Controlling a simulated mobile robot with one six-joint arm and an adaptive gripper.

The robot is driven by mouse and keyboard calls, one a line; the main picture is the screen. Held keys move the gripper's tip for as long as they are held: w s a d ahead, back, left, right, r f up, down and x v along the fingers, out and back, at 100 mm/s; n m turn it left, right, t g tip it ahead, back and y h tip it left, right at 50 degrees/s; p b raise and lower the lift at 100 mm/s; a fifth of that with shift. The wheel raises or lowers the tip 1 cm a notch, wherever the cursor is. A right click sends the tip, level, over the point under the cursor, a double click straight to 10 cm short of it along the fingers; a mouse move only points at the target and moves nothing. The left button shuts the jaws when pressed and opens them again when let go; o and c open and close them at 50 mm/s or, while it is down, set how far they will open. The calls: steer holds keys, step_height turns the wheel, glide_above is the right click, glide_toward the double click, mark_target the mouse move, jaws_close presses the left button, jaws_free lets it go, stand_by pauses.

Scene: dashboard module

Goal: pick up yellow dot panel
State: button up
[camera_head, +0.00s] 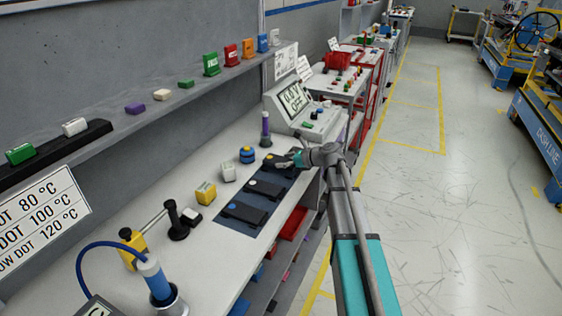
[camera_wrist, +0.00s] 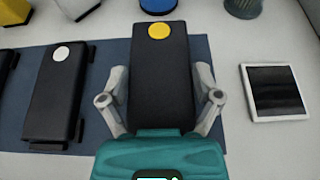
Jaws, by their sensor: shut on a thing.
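The yellow dot panel (camera_wrist: 160,75) is a black slab with a yellow round dot near its far end, seen in the wrist view. My gripper (camera_wrist: 162,100) has its two grey fingers on either side of the slab and is shut on it. In the head view my gripper (camera_head: 290,162) is at the far end of the dark blue mat (camera_head: 232,224); the panel there is partly hidden by it. I cannot tell whether the panel is lifted off the mat. The white dot panel (camera_wrist: 58,95) lies to its left in the wrist view.
A blue dot panel (camera_head: 244,212) lies at the mat's near end. A flat dark-screened square (camera_wrist: 273,92) lies right of the mat. A blue round object (camera_wrist: 158,6) stands beyond the mat. A grey console (camera_head: 300,108) stands further along the bench. A yellow block (camera_head: 206,193) stands left of the mat.

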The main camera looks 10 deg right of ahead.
steer(key=s+d+r+p, duration=0.1)
steer(key=s+r+p, duration=0.8)
steer(key=s, duration=0.5)
steer(key=shift+d+r+p, duration=0.3)
steer(key=shift+r+p, duration=0.05)
steer(key=shift+r, duration=0.35)
